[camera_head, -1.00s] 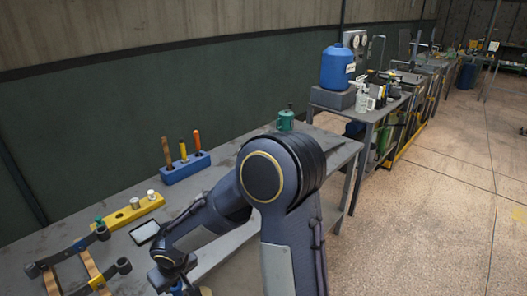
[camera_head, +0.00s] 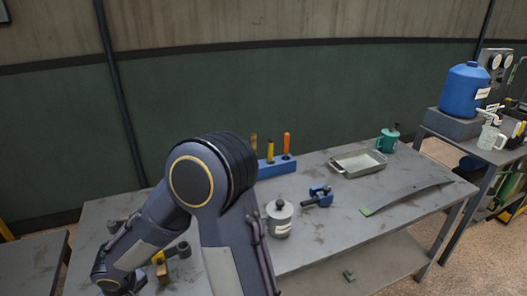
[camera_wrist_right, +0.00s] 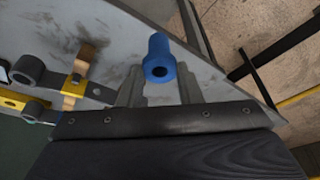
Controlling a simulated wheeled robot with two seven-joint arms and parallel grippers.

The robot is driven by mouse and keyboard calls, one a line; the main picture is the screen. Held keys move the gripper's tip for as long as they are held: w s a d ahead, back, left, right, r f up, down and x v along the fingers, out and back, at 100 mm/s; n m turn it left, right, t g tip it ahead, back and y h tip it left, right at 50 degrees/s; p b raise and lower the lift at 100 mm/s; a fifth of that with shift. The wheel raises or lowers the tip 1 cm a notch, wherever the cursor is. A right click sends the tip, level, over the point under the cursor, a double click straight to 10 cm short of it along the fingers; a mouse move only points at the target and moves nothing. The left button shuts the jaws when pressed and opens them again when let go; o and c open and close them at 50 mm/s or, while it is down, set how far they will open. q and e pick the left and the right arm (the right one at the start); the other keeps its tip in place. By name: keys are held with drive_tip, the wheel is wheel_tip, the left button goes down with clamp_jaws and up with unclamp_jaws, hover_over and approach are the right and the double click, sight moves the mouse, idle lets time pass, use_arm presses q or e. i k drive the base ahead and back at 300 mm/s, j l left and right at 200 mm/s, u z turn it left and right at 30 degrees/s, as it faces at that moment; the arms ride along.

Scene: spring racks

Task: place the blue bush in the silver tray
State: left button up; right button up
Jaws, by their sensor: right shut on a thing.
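The blue bush (camera_wrist_right: 161,60) is a short stepped cylinder with a hole in its end. My right arm reaches to the lower left there, well away from the tray; the bush is not visible in that view. My left gripper is not in view.
Brackets with a yellow bar (camera_wrist_right: 14,100) show in the wrist view.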

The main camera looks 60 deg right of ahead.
sight(354, 166)
drive_tip(key=k+l, duration=0.2)
drive_tip(key=l, duration=0.35)
drive_tip(key=k+l, duration=0.15)
drive_tip(key=l, duration=0.4)
drive_tip(key=k+l, duration=0.2)
drive_tip(key=l, duration=0.3)
drive_tip(key=k+l, duration=0.2)
drive_tip(key=l, duration=0.35)
drive_tip(key=k+l, duration=0.15)
drive_tip(key=l, duration=0.4)
drive_tip(key=k+l, duration=0.2)
drive_tip(key=l, duration=0.35)
drive_tip(key=k+l, duration=0.2)
drive_tip(key=l, duration=0.3)
drive_tip(key=k+l, duration=0.15)
drive_tip(key=l, duration=0.4)
